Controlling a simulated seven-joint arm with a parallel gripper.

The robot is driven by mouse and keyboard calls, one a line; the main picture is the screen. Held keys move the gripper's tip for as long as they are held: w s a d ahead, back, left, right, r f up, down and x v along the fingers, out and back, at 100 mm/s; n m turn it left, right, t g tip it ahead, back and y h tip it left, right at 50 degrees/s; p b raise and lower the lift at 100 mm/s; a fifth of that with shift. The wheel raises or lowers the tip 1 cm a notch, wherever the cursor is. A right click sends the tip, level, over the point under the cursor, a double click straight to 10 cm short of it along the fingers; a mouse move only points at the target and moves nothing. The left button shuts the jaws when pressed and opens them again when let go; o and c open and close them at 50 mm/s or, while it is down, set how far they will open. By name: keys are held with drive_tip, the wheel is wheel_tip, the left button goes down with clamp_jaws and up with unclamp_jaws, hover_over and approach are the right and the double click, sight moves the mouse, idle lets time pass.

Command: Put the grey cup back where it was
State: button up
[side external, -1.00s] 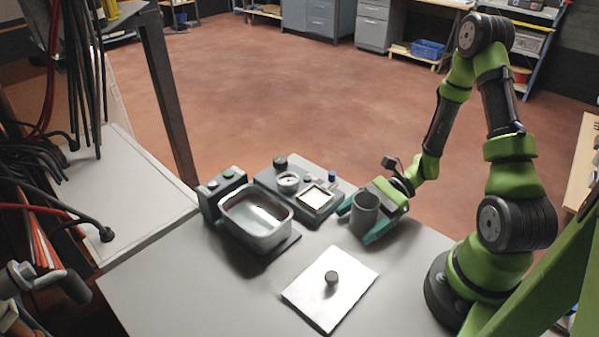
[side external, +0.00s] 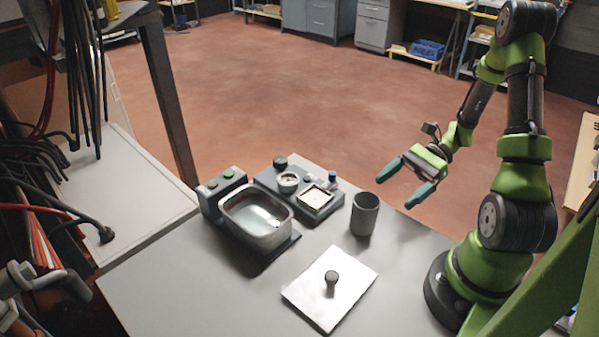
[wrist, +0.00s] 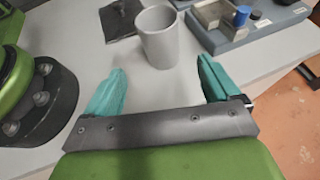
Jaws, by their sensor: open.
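The grey cup (side external: 364,214) stands upright on the grey table, to the right of the instrument base. It also shows in the wrist view (wrist: 158,38), beyond the fingertips and roughly between them. My gripper (side external: 399,186) is open and empty, with its teal fingers spread. It is up and to the right of the cup in the side view, apart from it. In the wrist view my gripper (wrist: 155,80) has nothing between its fingers.
A metal basin (side external: 257,217) on a dark base stands at the left. Behind the cup is a grey instrument base (side external: 264,180) with small parts. The right front tabletop is clear.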

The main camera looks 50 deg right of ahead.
drive_tip(key=a+r+n+t+h, duration=0.1)
drive_tip(key=a+r+n+h, duration=0.4)
drive_tip(key=a+r+n, duration=0.2)
drive_tip(key=a+r+n+t+h, duration=0.2)
drive_tip(key=a+r+n+h, duration=0.3)
drive_tip(key=r+n, duration=0.5)
wheel_tip(320, 180, up, 2)
drive_tip(key=shift+w+a+r+h, duration=0.25)
drive_tip(key=shift+w+a, duration=0.2)
drive_tip(key=shift+a, duration=0.55)
